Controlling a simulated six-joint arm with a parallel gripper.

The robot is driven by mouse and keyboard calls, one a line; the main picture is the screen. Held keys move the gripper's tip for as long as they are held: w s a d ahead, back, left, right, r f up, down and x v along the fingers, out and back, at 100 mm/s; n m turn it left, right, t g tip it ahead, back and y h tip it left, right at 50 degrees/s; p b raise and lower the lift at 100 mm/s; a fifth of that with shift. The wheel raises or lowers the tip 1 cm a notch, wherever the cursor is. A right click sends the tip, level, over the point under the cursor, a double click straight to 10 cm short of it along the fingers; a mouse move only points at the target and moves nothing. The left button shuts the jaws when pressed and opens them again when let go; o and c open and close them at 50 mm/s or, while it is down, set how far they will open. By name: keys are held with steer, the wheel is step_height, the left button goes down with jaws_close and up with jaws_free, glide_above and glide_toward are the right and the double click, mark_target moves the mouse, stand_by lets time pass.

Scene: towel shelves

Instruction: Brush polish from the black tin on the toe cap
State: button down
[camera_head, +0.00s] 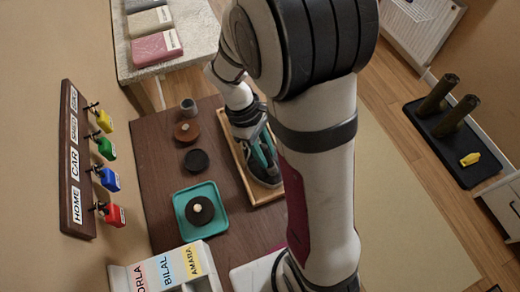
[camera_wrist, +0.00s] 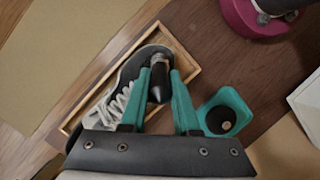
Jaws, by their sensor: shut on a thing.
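My gripper (camera_wrist: 163,72) has teal fingers, shut on a slim brush (camera_wrist: 158,86) with a dark pointed end and a copper-coloured band. A dark grey shoe (camera_wrist: 128,84) with pale laces lies in a wooden tray, below the brush; whether the brush touches the toe cap I cannot tell. In the head view my gripper (camera_head: 264,150) is over the shoe (camera_head: 265,174), partly hiding it. A round black tin (camera_head: 196,161) sits on the table left of the tray. A black round piece with a pale knob (camera_head: 199,211) lies on a teal tray.
The wooden tray (camera_head: 280,194) is on the brown table (camera_head: 150,150). A brown tin (camera_head: 187,131) and a small grey cup (camera_head: 188,106) stand behind the black tin. The teal tray (camera_head: 179,202) is nearer. Key hooks (camera_head: 76,170) line the left wall.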

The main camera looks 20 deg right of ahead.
steer(key=shift+d, duration=0.45)
steer(key=shift+a+f, duration=0.1)
steer(key=shift+a, duration=0.95)
steer(key=shift+d+r, duration=0.2)
steer(key=shift+d, duration=0.95)
steer(key=shift+r, duration=4)
